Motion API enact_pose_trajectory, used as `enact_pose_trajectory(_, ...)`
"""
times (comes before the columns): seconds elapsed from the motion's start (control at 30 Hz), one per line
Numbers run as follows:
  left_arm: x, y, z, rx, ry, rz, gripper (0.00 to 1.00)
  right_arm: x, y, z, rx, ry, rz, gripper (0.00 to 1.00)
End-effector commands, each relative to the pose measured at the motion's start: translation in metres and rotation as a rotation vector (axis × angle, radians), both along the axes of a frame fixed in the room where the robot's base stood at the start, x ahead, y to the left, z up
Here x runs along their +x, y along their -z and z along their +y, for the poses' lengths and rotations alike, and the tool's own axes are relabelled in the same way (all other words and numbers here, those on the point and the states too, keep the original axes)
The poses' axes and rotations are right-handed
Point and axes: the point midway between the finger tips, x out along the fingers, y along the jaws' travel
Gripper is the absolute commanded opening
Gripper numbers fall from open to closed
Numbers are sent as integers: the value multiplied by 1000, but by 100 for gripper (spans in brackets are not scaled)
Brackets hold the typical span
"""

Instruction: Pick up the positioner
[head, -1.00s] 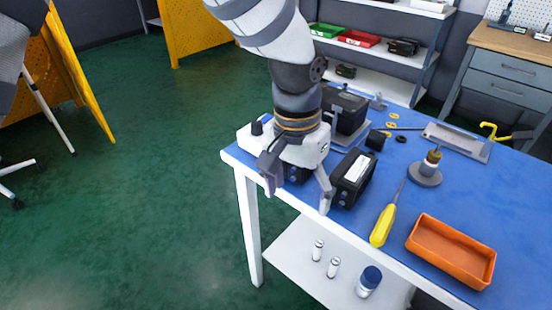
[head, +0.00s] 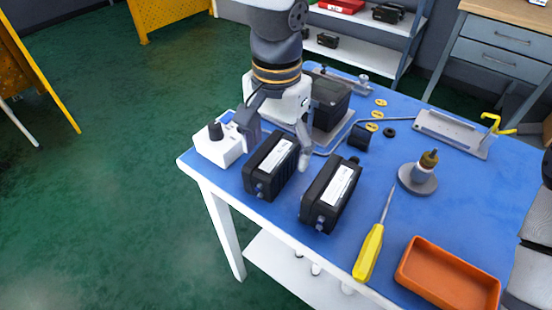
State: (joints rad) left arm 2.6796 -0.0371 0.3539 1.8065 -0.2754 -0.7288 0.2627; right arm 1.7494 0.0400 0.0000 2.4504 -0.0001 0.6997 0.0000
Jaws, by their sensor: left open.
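Two black box-shaped units with white labels, which look like positioners, stand side by side near the table's front edge. The left unit (head: 266,172) is close to the white box; the right unit (head: 328,200) is nearer the screwdriver. A third black unit (head: 328,102) stands behind on a grey metal plate. My left gripper (head: 277,150) is open, fingers pointing down, one to each side of the left unit's far end. Whether the fingers touch it I cannot tell. Nothing is held. My right gripper is out of view.
A white box with a black knob (head: 217,146) stands at the table's left corner. A yellow screwdriver (head: 369,252), an orange tray (head: 449,275) and a grey round base with a brass-topped fitting (head: 418,178) lie to the right. Blue tabletop between them is clear.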

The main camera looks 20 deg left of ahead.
Motion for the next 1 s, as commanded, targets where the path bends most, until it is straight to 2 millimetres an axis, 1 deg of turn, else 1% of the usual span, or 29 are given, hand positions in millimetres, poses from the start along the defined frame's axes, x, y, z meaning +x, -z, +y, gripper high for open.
enact_pose_trajectory(0.03, -1, 13, 2, 1, 1, 9, 73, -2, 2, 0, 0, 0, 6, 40)
enact_pose_trajectory(0.1, 0, 27, 3, 0, 1, 9, 73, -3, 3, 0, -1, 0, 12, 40)
enact_pose_trajectory(0.2, 0, 41, 3, 1, 1, 6, 73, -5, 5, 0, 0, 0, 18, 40)
enact_pose_trajectory(0.3, 1, 45, 3, 0, 0, 1, 73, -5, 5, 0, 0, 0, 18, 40)
enact_pose_trajectory(0.47, 1, 44, 3, 0, 0, -1, 73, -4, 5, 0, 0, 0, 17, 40)
enact_pose_trajectory(0.5, 1, 44, 3, 0, 0, -1, 64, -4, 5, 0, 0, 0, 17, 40)
enact_pose_trajectory(0.67, 1, 44, 3, 0, 1, -1, 28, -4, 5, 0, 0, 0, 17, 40)
enact_pose_trajectory(0.7, 1, 44, 3, 0, 0, 0, 19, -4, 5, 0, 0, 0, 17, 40)
enact_pose_trajectory(0.8, 1, 44, 3, 0, 0, -2, 0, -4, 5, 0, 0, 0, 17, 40)
enact_pose_trajectory(1.0, 1, 43, 3, 0, 0, -2, 0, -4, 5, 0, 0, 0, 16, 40)
